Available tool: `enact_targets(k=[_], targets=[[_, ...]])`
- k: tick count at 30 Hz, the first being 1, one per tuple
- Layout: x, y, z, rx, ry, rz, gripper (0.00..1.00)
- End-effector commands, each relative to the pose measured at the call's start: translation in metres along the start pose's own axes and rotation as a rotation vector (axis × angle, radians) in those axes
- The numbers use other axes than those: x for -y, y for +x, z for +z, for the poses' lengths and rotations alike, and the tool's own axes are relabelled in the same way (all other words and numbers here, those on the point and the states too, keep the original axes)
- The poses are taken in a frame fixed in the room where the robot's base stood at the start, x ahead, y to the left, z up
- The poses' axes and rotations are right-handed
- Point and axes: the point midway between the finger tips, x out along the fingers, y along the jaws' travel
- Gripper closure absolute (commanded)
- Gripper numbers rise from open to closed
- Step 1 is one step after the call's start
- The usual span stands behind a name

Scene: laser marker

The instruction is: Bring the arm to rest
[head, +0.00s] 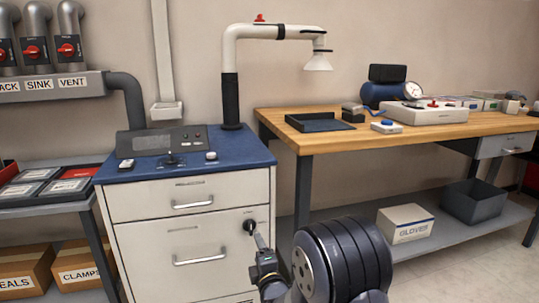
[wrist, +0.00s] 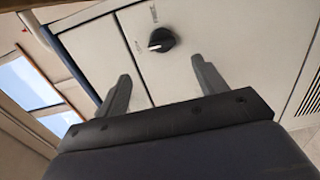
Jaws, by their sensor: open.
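My gripper (wrist: 160,68) is open and empty in the wrist view, its two grey fingers spread apart. A black rotary knob (wrist: 161,40) with a white pointer mark sits on the pale cabinet front, just beyond the gap between the fingertips. The fingers do not appear to touch it. In the head view, my arm (head: 345,262) reaches in from the lower right, and my gripper (head: 259,242) is low in front of the cabinet (head: 190,225). The exact distance from fingertips to cabinet is hard to tell.
The cabinet's blue top (head: 225,157) carries a small control panel with a lever. A wooden workbench (head: 440,131) stands to the right, with a black tray (head: 318,122) and equipment on it. A shelf with boxes (head: 86,270) is at left. Floor shows at lower right.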

Motion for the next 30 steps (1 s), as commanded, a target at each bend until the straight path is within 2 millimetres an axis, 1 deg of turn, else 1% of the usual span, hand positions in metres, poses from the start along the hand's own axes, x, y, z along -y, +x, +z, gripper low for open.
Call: enact_targets(k=[1,6,19,21,30], targets=[[0.005,0.009,0.0,0.001,0.0,0.0,0.33],[0.005,0.037,0.001,0.001,0.0,0.0,0.33],[0.005,0.1,0.001,0.002,0.004,-0.001,0.33],[0.003,0.097,0.001,0.001,0.067,-0.004,0.33],[0.002,0.097,0.001,0.002,0.312,-0.003,0.33]])
